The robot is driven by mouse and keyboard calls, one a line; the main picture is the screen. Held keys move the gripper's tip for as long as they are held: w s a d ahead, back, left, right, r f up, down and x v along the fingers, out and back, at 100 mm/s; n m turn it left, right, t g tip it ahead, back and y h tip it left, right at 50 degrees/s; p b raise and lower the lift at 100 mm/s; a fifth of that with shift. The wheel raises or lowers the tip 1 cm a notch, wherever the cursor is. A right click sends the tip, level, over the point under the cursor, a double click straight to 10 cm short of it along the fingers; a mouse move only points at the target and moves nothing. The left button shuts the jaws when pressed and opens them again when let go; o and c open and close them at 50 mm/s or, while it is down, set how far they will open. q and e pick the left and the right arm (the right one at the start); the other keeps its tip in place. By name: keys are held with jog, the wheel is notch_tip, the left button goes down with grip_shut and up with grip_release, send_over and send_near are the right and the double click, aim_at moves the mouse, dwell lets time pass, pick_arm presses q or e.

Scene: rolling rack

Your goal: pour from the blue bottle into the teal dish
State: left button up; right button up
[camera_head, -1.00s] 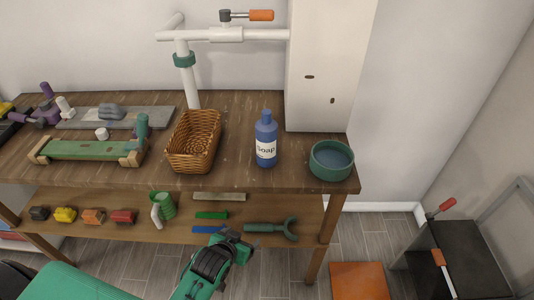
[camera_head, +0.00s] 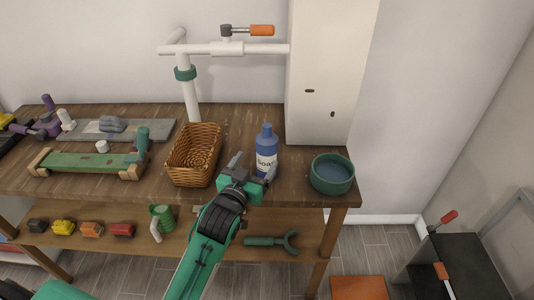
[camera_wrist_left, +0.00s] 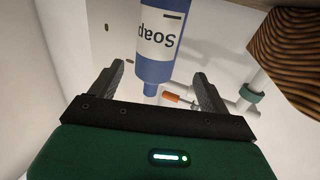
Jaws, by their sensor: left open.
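The blue bottle (camera_head: 266,142) stands upright on the wooden rack top, with a white label reading "Soap". The teal dish (camera_head: 332,174) sits to its right, near the front right corner of the top. My left gripper (camera_head: 254,168) is open in front of the bottle, and its fingers partly cover the label. In the left wrist view the bottle (camera_wrist_left: 155,70) appears upside down between the two spread fingers (camera_wrist_left: 160,85), with nothing gripped. Whether the fingers touch the bottle cannot be told. My right gripper is not in view.
A wicker basket (camera_head: 194,154) stands just left of the bottle. A white box-like column (camera_head: 325,80) rises behind the bottle and dish. A green wooden tool (camera_head: 90,163) lies at the left. The lower shelf (camera_head: 280,222) holds several small items.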

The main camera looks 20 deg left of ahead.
aim_at(263, 155)
pick_arm(q)
jog(key=shift+w, duration=0.65)
jog(key=shift+w+d, duration=0.1)
jog(key=shift+w, duration=0.3)
jog(key=shift+w+d, duration=0.1)
jog(key=shift+w, duration=0.15)
jog(key=w, duration=0.1)
jog(key=w+p, duration=0.1)
jog(key=w, duration=0.1)
jog(key=shift+w+d+f, duration=0.2)
jog(key=shift+d, duration=0.1)
jog(key=shift+w+p, duration=0.3)
jog(key=shift+w, duration=0.1)
jog(key=shift+w+f, duration=0.1)
jog(key=shift+w, duration=0.05)
jog(key=shift+c, duration=0.7)
jog(key=c, duration=1.1)
jog(key=shift+c, duration=0.4)
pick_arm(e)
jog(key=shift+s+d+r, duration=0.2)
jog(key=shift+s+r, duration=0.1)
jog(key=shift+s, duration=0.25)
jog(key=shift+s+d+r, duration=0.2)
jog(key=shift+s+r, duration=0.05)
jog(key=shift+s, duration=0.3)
pick_arm(q)
jog(key=shift+r, duration=0.2)
